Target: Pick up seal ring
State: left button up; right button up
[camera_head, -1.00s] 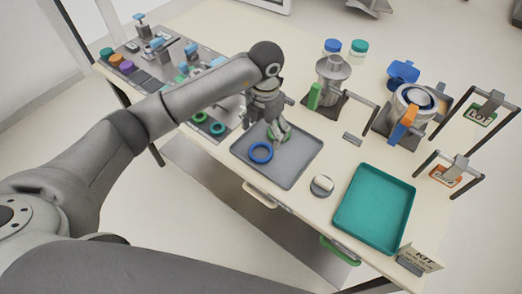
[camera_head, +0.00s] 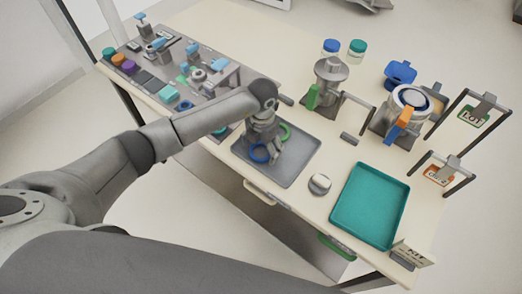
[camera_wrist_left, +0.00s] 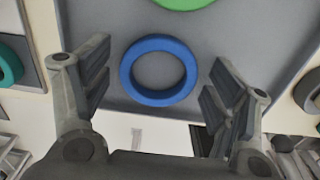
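A blue seal ring lies flat on the grey tray (camera_head: 291,168); its band shows in the left wrist view (camera_wrist_left: 158,98) and, partly covered by the gripper, in the head view (camera_head: 256,157). A green seal ring (camera_head: 286,135) lies behind it on the same tray; its near edge shows in the left wrist view (camera_wrist_left: 183,4). My left gripper (camera_head: 266,152) is above the blue ring. In the left wrist view its fingers (camera_wrist_left: 160,66) are spread, one on each side of the ring, with nothing between them held. My right gripper is not in view.
A teal tray (camera_head: 369,205) lies to the right, with a small round white-topped piece (camera_head: 319,184) between the trays. A metal fixture (camera_head: 330,85) and a canister (camera_head: 405,110) stand behind. A crowded parts board (camera_head: 150,60) is at the left.

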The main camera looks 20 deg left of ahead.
pick_arm(q)
jog(key=c, duration=0.8)
jog(key=shift+o, duration=0.2)
jog(key=shift+r, duration=0.55)
notch_tip(320, 180, up, 2)
jog(key=shift+r+b, duration=0.1)
jog(key=shift+b, duration=0.35)
jog(key=s+d+r+b, duration=0.4)
jog(key=s+d+r, duration=0.4)
jog(key=s, duration=0.3)
jog(key=shift+d+r, duration=0.25)
jog(key=shift+r, duration=0.65)
